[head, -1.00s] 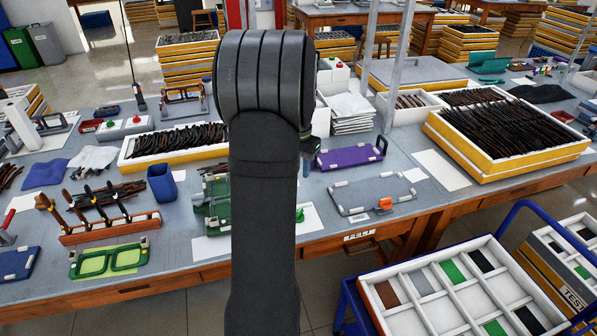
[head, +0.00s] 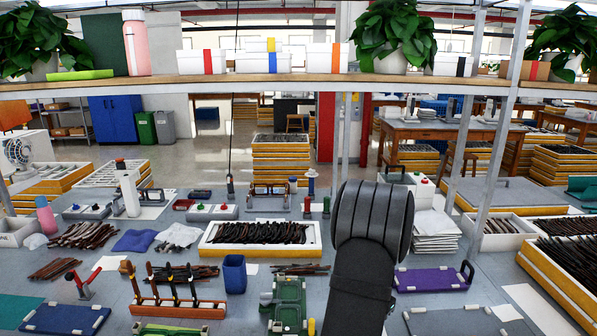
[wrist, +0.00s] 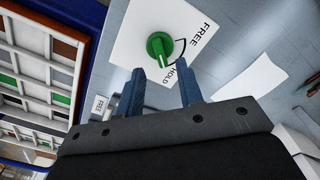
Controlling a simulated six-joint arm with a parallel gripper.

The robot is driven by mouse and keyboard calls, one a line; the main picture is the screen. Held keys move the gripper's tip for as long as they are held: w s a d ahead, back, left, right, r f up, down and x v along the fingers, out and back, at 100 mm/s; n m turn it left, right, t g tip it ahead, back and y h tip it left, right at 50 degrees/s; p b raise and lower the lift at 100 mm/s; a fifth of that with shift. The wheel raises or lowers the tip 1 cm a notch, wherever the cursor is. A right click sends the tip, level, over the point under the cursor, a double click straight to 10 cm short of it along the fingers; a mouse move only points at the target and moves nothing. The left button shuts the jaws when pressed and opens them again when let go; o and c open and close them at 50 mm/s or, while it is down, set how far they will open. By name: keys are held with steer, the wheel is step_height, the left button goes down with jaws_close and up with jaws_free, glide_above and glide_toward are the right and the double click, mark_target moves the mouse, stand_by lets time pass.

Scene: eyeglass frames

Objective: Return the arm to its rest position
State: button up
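My arm (head: 365,260) rises from the bottom of the head view, its dark rounded joint over the workbench. My gripper is hidden in the head view. In the wrist view my gripper (wrist: 161,80) has its two blue fingers spread apart with nothing between them. Beyond the fingertips a green knob (wrist: 159,46) stands on a white sheet (wrist: 128,48) marked "FREE" and "HOLD". The fingers look apart from the knob; the height above the bench is hard to tell.
A green fixture (head: 287,305) stands left of my arm, a purple tray (head: 432,280) right of it. A long box of dark frames (head: 215,248) lies behind. A shelf (head: 250,85) with plants and boxes crosses above. A compartment tray (wrist: 50,60) is left in the wrist view.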

step_height(320, 180, down, 5)
steer(key=shift+r, duration=0.1)
steer(key=shift+r, duration=0.1)
stand_by(0.4)
